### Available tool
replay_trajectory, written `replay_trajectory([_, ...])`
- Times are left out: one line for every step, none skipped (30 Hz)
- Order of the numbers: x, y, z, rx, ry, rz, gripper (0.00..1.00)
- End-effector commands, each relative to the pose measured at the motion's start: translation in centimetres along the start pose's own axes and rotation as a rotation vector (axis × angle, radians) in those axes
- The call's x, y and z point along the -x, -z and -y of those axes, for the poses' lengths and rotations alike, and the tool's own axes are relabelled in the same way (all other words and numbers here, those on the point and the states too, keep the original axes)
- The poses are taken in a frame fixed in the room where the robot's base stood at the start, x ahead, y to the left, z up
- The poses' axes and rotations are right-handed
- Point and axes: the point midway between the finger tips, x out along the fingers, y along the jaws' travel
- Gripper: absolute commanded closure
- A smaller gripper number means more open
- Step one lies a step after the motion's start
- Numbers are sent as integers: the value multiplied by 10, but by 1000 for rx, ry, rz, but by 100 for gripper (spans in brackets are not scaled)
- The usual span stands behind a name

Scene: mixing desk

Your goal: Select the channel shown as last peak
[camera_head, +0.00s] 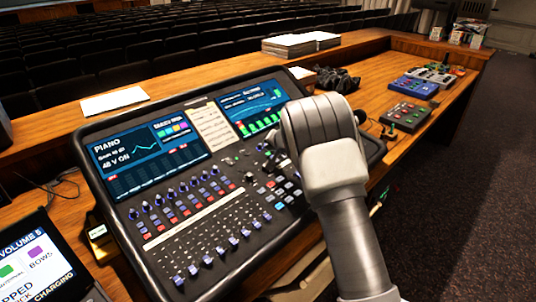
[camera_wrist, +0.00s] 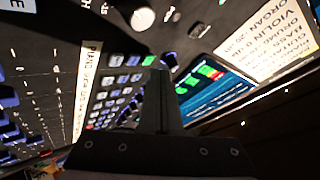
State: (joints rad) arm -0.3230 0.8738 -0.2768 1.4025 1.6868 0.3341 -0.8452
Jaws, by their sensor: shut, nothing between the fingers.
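The black mixing desk (camera_head: 205,215) fills the middle of the head view, with blue-capped knobs, coloured buttons and faders. Its left screen (camera_head: 150,147) reads "PIANO" and "48 V ON". Its right screen (camera_head: 249,107) shows green bars and small text I cannot read. My gripper (camera_wrist: 160,85) is shut and empty, over the desk's right part. Its fingertips are hidden behind my wrist in the head view. In the wrist view they point toward a block of buttons (camera_wrist: 118,88) beside a strip labelled "PIANO" (camera_wrist: 88,75); I cannot tell whether they touch.
A paper list (camera_head: 212,127) lies between the screens; the wrist view shows names such as "VIOLIN II" and "ORGAN" on it (camera_wrist: 262,40). A tablet (camera_head: 40,265) sits lower left. Small coloured boxes (camera_head: 408,114) and black cloth (camera_head: 337,80) lie right.

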Motion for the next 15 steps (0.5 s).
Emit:
replay_trajectory([3, 2, 2, 0, 1, -1, 100])
replay_trajectory([5, 4, 4, 0, 1, -1, 100])
replay_trajectory([8, 6, 6, 1, 1, -2, 100])
replay_trajectory([10, 8, 8, 1, 1, -2, 100])
replay_trajectory([12, 10, 10, 1, 1, -2, 100])
replay_trajectory([15, 12, 12, 0, 1, -2, 100])
replay_trajectory([17, 13, 13, 0, 1, -1, 100])
replay_trajectory([19, 15, 14, 1, 1, -1, 100])
replay_trajectory([22, 17, 16, 1, 1, -1, 100])
replay_trajectory([24, 18, 18, 0, 1, -1, 100])
replay_trajectory([26, 20, 20, 0, 1, -1, 100])
replay_trajectory([29, 22, 22, 0, 1, -1, 100])
replay_trajectory([31, 23, 23, 0, 2, -1, 100])
replay_trajectory([32, 24, 24, 0, 2, -1, 100])
replay_trajectory([33, 25, 25, 0, 1, -1, 100])
